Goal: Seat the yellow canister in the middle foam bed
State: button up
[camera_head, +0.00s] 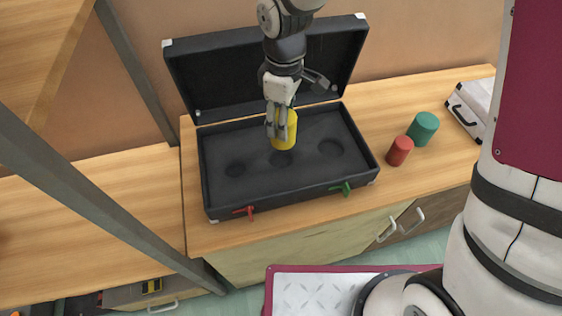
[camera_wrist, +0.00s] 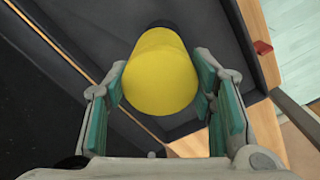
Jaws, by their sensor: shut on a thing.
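A yellow canister (camera_head: 286,133) shows at the middle of the open black case (camera_head: 215,207), over or at the middle round foam bed (camera_head: 281,159). My gripper (camera_head: 279,120) is shut on it from above. In the wrist view the canister (camera_wrist: 160,72) sits between the green-padded fingers of my gripper (camera_wrist: 165,95). The canister covers part of the middle bed, and I cannot tell whether its base touches the foam. The left bed (camera_head: 235,170) and the right bed (camera_head: 330,148) are empty.
A white case (camera_head: 473,105) lies farther right. The black case's lid (camera_head: 215,75) stands open behind. Red (camera_head: 243,211) and green (camera_head: 346,189) latches stick out in front.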

jog(key=shift+n, duration=0.3)
jog(key=f, duration=0.5)
jog(key=shift+s+a+f, duration=0.1)
jog(key=shift+s+a, duration=0.05)
jog(key=shift+a, duration=0.15)
jog(key=shift+f+b, duration=0.35)
jog(key=shift+f, duration=1.95)
jog(key=shift+f, duration=0.2)
jog(key=o, duration=1.2)
